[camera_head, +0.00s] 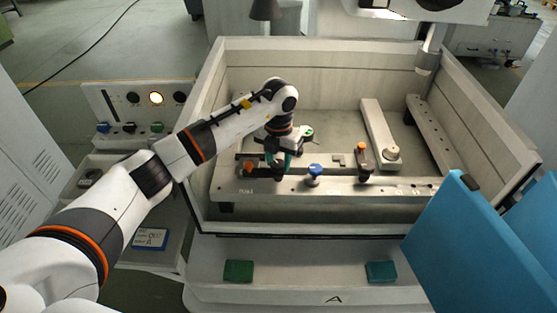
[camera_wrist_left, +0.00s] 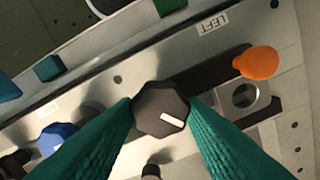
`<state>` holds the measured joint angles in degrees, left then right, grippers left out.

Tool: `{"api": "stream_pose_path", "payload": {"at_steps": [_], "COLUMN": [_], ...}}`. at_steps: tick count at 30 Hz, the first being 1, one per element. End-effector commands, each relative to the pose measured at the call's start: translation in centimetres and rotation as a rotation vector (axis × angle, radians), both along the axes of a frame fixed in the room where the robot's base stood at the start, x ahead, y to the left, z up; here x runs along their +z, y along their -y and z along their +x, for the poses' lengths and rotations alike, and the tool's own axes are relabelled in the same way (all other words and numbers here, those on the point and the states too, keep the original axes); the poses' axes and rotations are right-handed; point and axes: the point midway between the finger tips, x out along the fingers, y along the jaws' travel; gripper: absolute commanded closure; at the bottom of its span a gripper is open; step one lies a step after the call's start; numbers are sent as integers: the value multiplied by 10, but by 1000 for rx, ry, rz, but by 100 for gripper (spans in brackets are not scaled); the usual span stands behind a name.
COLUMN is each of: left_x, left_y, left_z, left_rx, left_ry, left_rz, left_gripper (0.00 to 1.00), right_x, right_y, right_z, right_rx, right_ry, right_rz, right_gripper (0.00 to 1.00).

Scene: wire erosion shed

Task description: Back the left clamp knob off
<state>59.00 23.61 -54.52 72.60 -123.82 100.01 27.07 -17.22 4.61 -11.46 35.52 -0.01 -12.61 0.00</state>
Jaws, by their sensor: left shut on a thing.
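The left clamp knob (camera_wrist_left: 160,108) is a dark many-sided knob with a white mark on its top, seen in the left wrist view. My left gripper (camera_wrist_left: 161,113) has its green fingers closed on opposite sides of it. In the head view my left gripper (camera_head: 280,163) reaches down over the front rail (camera_head: 330,187), near its left end. There the gripper mostly hides the dark knob. A "LEFT" label (camera_wrist_left: 213,23) is on the rail beside it. My right gripper is not in view.
An orange knob (camera_head: 249,167) stands left of the gripper and a blue knob (camera_head: 314,171) right of it, both close. Another orange-topped post (camera_head: 361,148) is further right. The tank wall (camera_head: 209,110) rises under my left arm. Blue panels (camera_head: 470,250) stand at front right.

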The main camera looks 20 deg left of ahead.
Motion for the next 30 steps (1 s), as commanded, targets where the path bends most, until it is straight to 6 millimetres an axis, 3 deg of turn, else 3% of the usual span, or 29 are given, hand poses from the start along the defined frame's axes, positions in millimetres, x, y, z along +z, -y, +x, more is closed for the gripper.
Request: {"api": "stream_pose_path", "payload": {"at_steps": [18,30], "left_x": [0,1], "left_y": [-1,-1], "left_z": [1,1], "left_rx": [551,791], "left_ry": [4,5], "left_rz": [1,0], "left_gripper": [85,85], "right_x": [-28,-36], "right_y": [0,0], "right_z": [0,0], "right_rx": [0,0], "right_ry": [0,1], "right_rz": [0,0], "right_gripper": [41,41]}}
